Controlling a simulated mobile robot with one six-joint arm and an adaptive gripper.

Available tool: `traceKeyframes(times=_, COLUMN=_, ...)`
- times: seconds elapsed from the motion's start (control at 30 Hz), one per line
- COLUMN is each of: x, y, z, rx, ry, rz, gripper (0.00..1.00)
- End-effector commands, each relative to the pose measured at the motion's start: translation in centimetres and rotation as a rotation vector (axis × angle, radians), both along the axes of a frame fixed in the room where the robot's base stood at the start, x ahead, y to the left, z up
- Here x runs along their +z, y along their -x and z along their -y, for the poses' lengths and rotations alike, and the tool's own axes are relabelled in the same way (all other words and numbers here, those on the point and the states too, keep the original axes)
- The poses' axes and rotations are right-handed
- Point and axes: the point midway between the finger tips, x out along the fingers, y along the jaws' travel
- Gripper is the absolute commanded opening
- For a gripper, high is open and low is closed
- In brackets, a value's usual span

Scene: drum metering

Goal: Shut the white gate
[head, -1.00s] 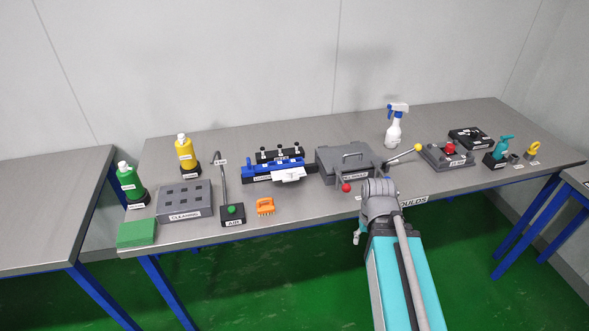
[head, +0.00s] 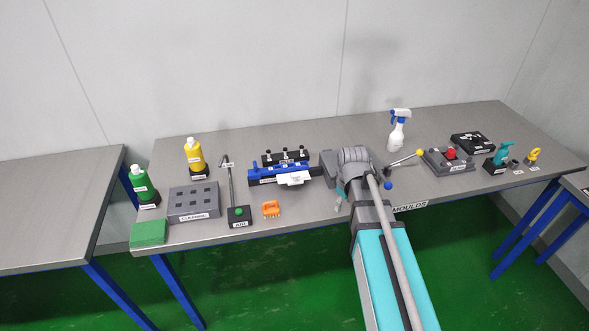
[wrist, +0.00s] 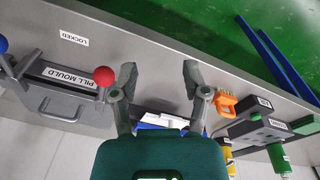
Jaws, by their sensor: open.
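The white gate (head: 294,178) is a small white plate at the front of a blue device (head: 268,173) on the table. I cannot tell from its tilt how far open it is. In the wrist view part of the white plate (wrist: 162,118) shows beyond the gripper body, partly hidden by it. My gripper (wrist: 158,76) is open and empty, its two grey fingers spread over the bare grey tabletop. The fingers appear apart from the gate. In the head view my arm hides most of the gripper, to the right of the gate.
The grey pill mould (wrist: 62,95) with red ball (wrist: 104,76) and blue ball is beside my gripper, mostly hidden by my arm in the head view. An orange brush (head: 271,209), the air stand (head: 239,214) and the cleaning block (head: 194,202) stand to the left. Tabletop before the gate is clear.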

Motion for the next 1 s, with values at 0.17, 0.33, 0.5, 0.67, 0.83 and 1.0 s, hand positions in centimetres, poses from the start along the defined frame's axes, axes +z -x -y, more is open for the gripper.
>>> traceKeyframes(times=0.17, x=3.7, y=-4.9, z=-4.3, rx=0.333, ry=0.021, rz=0.039, gripper=0.59)
traceKeyframes(times=0.33, x=6.3, y=-8.6, z=-8.5, rx=0.646, ry=0.050, rz=0.076, gripper=0.59)
traceKeyframes(times=0.5, x=8.2, y=-11.3, z=-12.2, rx=0.901, ry=0.079, rz=0.108, gripper=0.59)
traceKeyframes(times=0.67, x=9.1, y=-12.6, z=-14.2, rx=1.046, ry=0.098, rz=0.126, gripper=0.59)
traceKeyframes(times=0.83, x=9.3, y=-12.9, z=-14.9, rx=1.099, ry=0.106, rz=0.134, gripper=0.59)
traceKeyframes(times=1.0, x=9.2, y=-12.9, z=-14.9, rx=1.101, ry=0.106, rz=0.134, gripper=0.59)
